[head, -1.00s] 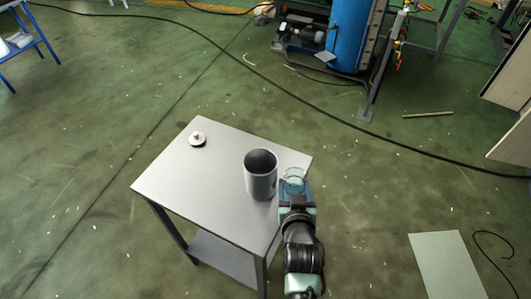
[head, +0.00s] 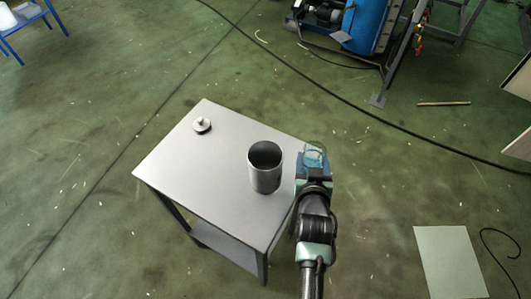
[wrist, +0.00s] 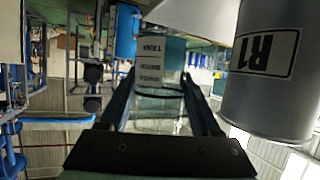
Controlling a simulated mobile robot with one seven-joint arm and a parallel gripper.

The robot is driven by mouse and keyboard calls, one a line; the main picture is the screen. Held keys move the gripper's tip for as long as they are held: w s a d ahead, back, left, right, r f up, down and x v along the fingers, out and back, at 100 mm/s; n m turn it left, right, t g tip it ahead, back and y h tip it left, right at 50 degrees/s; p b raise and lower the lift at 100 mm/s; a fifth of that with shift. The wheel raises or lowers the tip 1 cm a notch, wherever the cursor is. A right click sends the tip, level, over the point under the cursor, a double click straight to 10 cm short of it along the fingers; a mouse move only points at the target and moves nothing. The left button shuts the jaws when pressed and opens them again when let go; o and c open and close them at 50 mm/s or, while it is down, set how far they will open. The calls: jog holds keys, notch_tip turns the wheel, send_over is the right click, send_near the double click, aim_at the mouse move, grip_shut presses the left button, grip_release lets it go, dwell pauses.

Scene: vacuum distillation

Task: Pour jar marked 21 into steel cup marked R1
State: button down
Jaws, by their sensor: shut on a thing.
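The steel cup marked R1 (head: 264,178) stands upright and open on the grey table, near its right edge. In the wrist view the cup (wrist: 262,95) fills the right side, with its R1 label upside down. My gripper (head: 314,170) is to the right of the cup, beside the table's right edge. It is shut on a clear glass jar (head: 315,153), which also shows between the fingers in the wrist view (wrist: 160,105). The jar is apart from the cup. Its label is upside down and no number 21 is readable. The jar's contents cannot be made out.
A small round metal lid with a knob (head: 201,125) lies on the grey table (head: 215,170) at the back left. A black cable (head: 330,92) crosses the floor behind the table. A pale panel (head: 448,262) lies on the floor at right.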

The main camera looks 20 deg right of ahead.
aim_at(308, 145)
jog(key=shift+w+a+r+n+h+b, duration=0.15)
jog(key=shift+a+n+h+b, duration=0.35)
jog(key=shift+b, duration=0.75)
jog(key=shift+n+h, duration=0.4)
jog(key=shift+n, duration=0.3)
jog(key=r, duration=0.3)
jog(key=a+r, duration=0.1)
jog(key=shift+w+r+p, duration=0.15)
jog(key=shift+w+p, duration=0.1)
jog(key=shift+p, duration=0.05)
jog(key=shift+w+a+r+n+h+b, duration=0.15)
jog(key=shift+a+r+n+h+b, duration=0.15)
jog(key=shift+r+n+h+b, duration=0.25)
jog(key=shift+w+a+r+n+h+b, duration=0.15)
jog(key=shift+a+r+n+h+b, duration=0.2)
jog(key=shift+r+n, duration=0.35)
jog(key=shift+w+a+r+n+h+b, duration=0.15)
jog(key=shift+a+r+n+h+b, duration=0.25)
jog(key=shift+n, duration=0.35)
jog(key=shift+d+r+n+h, duration=0.15)
jog(key=shift+r+n+h, duration=0.2)
jog(key=shift+n, duration=0.15)
jog(key=shift+f+n+b, duration=0.35)
jog(key=shift+n+b, duration=0.45)
jog(key=shift+b, duration=0.35)
jog(key=shift+r+n+t+h, duration=0.4)
jog(key=shift+n+h, duration=0.15)
jog(key=shift+n, duration=0.15)
